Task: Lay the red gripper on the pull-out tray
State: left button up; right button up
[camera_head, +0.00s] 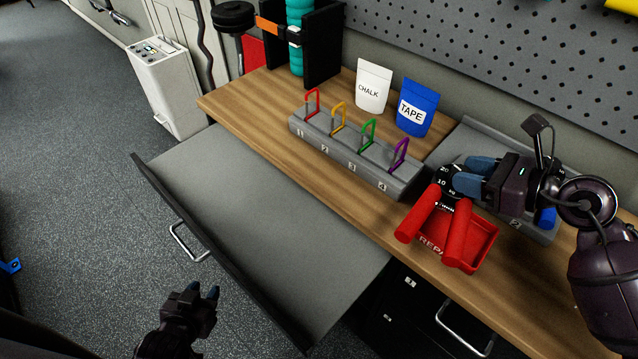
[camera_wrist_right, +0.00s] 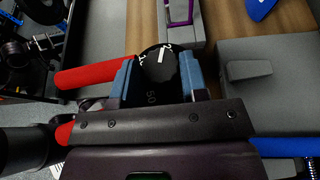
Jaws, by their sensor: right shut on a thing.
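The red gripper (camera_head: 432,218), a hand exerciser with two red handles and a black dial, is over the red bin on the bench. My right gripper (camera_head: 461,184) is shut on its dial end, and the handles point toward the front edge. In the right wrist view the dial (camera_wrist_right: 159,66) sits between the blue fingers, with one red handle (camera_wrist_right: 95,76) to the left. I cannot tell whether the handles touch the bin. The pull-out tray (camera_head: 270,225) is a bare grey surface extended from the bench. My left gripper (camera_head: 201,291) is open and empty, low in front of the tray.
The red bin (camera_head: 483,247) is at the bench's front edge. A grey rack (camera_head: 350,160) with several coloured carabiners lies between tray and wall. Chalk (camera_head: 373,87) and tape (camera_head: 416,108) pouches stand behind it. A grey holder (camera_head: 470,140) is under my right arm.

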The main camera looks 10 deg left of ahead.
aim_at(308, 230)
jog(key=k+j+z, duration=0.1)
jog(key=j, duration=0.2)
jog(key=k+j+z, duration=0.15)
jog(key=j, duration=0.15)
jog(key=j+z, duration=0.1)
jog(key=j, duration=0.25)
jog(key=k+j+z, duration=0.15)
jog(key=j, duration=0.2)
jog(key=j+z, duration=0.25)
jog(key=j, duration=0.65)
